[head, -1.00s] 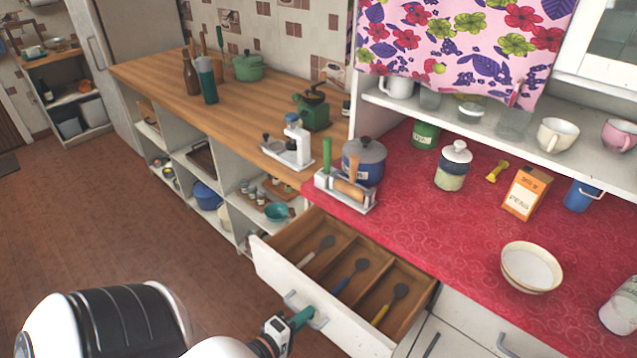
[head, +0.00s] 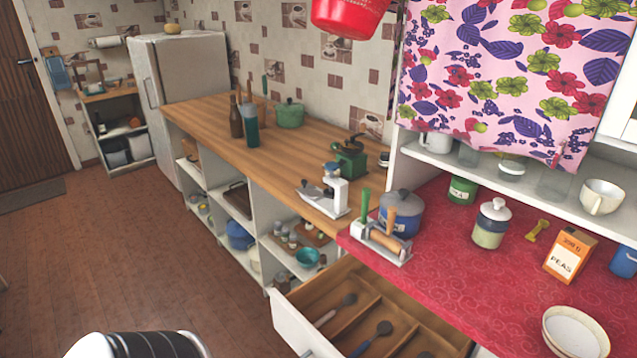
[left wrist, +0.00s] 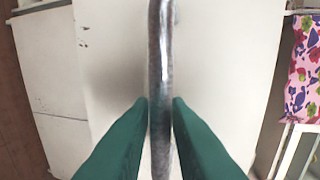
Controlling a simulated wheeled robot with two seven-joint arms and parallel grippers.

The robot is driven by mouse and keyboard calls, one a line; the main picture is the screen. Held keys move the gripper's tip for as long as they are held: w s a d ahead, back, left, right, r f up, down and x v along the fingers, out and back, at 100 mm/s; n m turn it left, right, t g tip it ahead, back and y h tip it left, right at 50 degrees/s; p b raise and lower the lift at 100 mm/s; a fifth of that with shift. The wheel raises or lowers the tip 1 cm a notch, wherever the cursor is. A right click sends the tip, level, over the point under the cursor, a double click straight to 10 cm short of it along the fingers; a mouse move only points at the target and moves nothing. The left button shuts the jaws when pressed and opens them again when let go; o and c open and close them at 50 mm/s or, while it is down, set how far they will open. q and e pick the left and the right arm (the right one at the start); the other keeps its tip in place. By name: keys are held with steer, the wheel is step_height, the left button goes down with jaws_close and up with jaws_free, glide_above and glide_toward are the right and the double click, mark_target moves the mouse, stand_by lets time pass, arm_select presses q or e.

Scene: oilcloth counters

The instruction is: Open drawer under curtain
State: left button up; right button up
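The drawer (head: 291,326) under the floral curtain (head: 505,65) stands pulled out from the red counter, its wooden inside showing dividers and utensils with grey heads. In the left wrist view, the two green fingers of my left gripper (left wrist: 160,103) stand on either side of the metal handle bar (left wrist: 160,60), close against it, with the pale drawer front (left wrist: 110,60) behind. In the head view only part of my left arm shows at the bottom edge, and the gripper is out of frame. My right gripper is in neither view.
The red counter (head: 460,270) holds a utensil rack (head: 382,243), a blue pot (head: 402,218), a jar (head: 491,224), a peas box (head: 570,256) and bowls (head: 575,335). Open shelves (head: 240,215) stand left of the drawer. The brown floor (head: 120,250) is clear.

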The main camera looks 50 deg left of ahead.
arm_select(q)
steer(key=shift+s, duration=0.1)
steer(key=b+v, duration=0.2)
steer(key=v, duration=0.9)
steer(key=shift+s, duration=0.35)
steer(key=s+d+f+m+g, duration=0.3)
steer(key=f+m, duration=0.4)
steer(key=f, duration=0.5)
steer(key=s+d+f+m+g, duration=0.3)
steer(key=s+f+m+g, duration=0.2)
steer(key=f, duration=0.8)
steer(key=s+d+f+m+g, duration=0.3)
steer(key=f+m+g, duration=0.3)
steer(key=f, duration=0.7)
steer(key=s+m, duration=0.1)
steer(key=m, duration=0.1)
steer(key=shift+s+m+g+h, duration=0.2)
steer(key=shift+m+g+h, duration=0.1)
steer(key=shift+m, duration=0.1)
